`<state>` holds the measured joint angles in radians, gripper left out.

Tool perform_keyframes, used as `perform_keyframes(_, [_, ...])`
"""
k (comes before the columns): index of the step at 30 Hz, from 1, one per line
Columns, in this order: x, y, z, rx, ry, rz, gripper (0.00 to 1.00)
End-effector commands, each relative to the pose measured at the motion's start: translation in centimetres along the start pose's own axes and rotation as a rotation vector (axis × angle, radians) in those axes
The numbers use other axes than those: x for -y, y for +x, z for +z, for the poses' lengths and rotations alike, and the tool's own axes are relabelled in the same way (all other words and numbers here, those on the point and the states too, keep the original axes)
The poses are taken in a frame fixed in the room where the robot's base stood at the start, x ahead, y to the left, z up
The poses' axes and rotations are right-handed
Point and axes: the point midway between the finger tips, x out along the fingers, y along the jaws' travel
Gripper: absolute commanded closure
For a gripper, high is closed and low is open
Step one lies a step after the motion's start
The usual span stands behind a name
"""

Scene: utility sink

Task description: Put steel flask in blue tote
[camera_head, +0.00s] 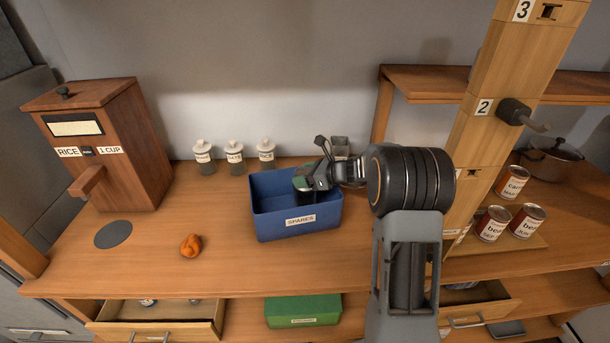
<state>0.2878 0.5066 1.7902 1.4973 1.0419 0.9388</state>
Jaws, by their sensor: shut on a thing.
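The blue tote (273,226), labelled SPARES, stands on the wooden counter. My gripper (311,180) reaches in from the right over the right part of the tote. It is shut on a small dark object with a greenish-grey top (302,184), which looks like the steel flask. The flask is upright or nearly so, inside the outline of the tote's opening. Its lower part is dark, and I cannot tell whether it touches the tote's floor. My gripper and wrist hide part of the tote's right rim.
Several lidded jars (235,158) stand behind the tote. A wooden rice dispenser (115,145) and an orange lump (190,246) are at left. A numbered wooden post (490,140) and several cans (493,223) are at right. Open drawers (160,322) jut out below.

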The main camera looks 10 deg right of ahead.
Motion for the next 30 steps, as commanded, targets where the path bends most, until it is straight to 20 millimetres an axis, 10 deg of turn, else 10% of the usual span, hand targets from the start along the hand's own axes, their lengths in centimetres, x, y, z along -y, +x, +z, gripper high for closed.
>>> perform_keyframes(1, [0.0, 0.0, 0.0, 0.002, -0.001, -0.001, 0.97])
perform_keyframes(2, [0.0, 0.1, -0.2, 0.000, 0.000, 0.000, 0.38])
perform_keyframes(9, [0.0, 0.0, -0.1, 0.000, 0.000, 0.000, 0.15])
perform_keyframes(19, [0.0, -0.3, 0.0, 0.001, 0.000, -0.001, 0.13])
perform_keyframes(30, [0.1, -5.6, -0.1, 0.000, -0.001, -0.003, 0.13])
